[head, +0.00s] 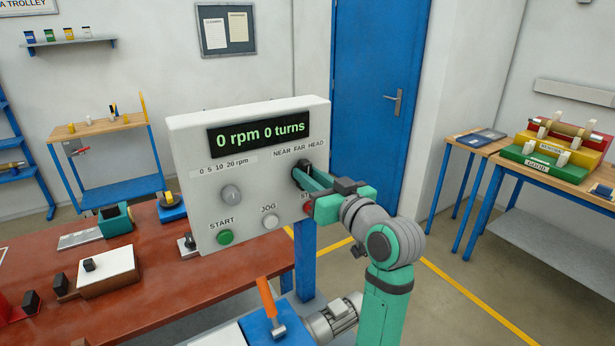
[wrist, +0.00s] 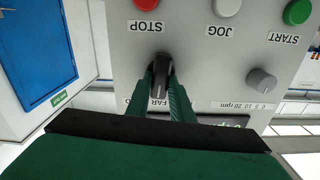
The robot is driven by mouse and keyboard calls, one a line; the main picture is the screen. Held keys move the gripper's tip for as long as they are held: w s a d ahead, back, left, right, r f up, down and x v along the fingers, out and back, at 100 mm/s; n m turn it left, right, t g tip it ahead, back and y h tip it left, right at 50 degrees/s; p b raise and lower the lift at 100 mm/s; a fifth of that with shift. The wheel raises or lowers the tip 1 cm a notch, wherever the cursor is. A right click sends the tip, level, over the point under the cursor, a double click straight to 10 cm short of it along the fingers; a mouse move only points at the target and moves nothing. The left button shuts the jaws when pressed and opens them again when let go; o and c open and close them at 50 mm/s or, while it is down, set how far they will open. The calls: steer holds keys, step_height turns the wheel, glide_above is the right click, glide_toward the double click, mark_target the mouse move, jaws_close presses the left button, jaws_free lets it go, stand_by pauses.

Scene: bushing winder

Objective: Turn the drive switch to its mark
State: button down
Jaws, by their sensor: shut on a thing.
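The drive switch, a black knob (head: 301,167) under the labels NEAR, FAR and HEAD, sits on the right of the grey control panel (head: 185,150). My gripper (head: 306,179) reaches it from the right and is shut on it. In the wrist view, which shows the panel upside down, the green fingers of my gripper (wrist: 169,85) stand on both sides of the black knob (wrist: 160,78). The knob's long end lies near the FAR label there. The fingers partly cover NEAR and HEAD, so the exact mark alignment is hard to tell.
The panel also carries a grey speed knob (head: 231,195), a green START button (head: 224,237), a JOG button (head: 270,221) and a red STOP button (wrist: 147,28), close to my fingers. The display (head: 260,134) reads 0 rpm 0 turns. An orange-handled lever (head: 267,298) stands below.

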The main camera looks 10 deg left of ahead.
steer(key=shift+w+d+f+m, duration=0.1)
steer(key=shift+m, duration=1.8)
steer(key=shift+d+f+m, duration=0.1)
steer(key=shift+m, duration=1.8)
steer(key=c, duration=1.6)
jaws_free()
steer(key=shift+o, duration=0.2)
steer(key=v, duration=1.1)
steer(key=shift+a+r, duration=0.1)
